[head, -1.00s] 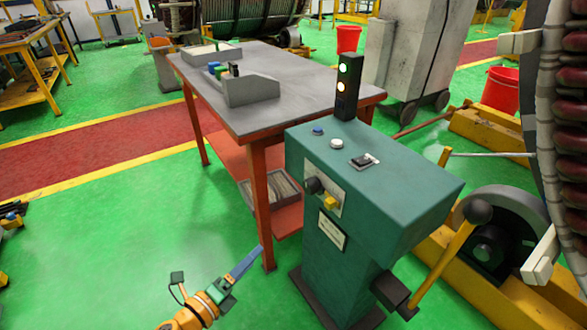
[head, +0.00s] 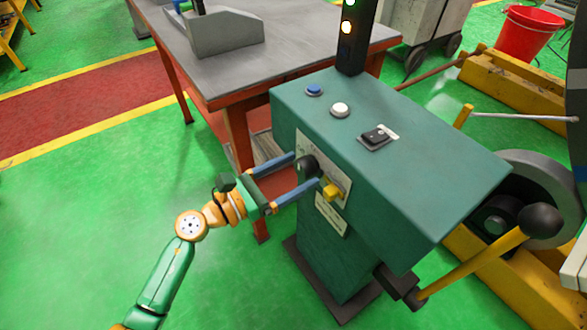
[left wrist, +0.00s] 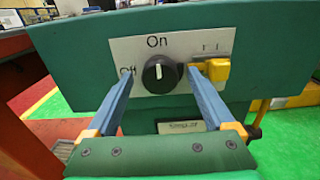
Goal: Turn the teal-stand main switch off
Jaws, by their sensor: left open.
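The teal stand (head: 375,170) stands at the right of the middle in the head view. Its main switch, a black round knob (head: 307,166), sits on a pale plate on the stand's front. In the left wrist view the knob (left wrist: 160,73) has a white mark pointing up, towards "On"; "Off" is printed to its left. My left gripper (head: 306,170) is open, its blue fingers pointing at the plate. In the left wrist view the fingers (left wrist: 164,70) appear on either side of the knob, with a gap to each. My right gripper is not in view.
A yellow switch (head: 332,190) sits right beside the knob. Buttons and a signal tower with green and amber lights (head: 349,30) are on the stand's top. A lever with a black ball (head: 540,222) rises at the right. A grey-topped table (head: 290,50) stands behind.

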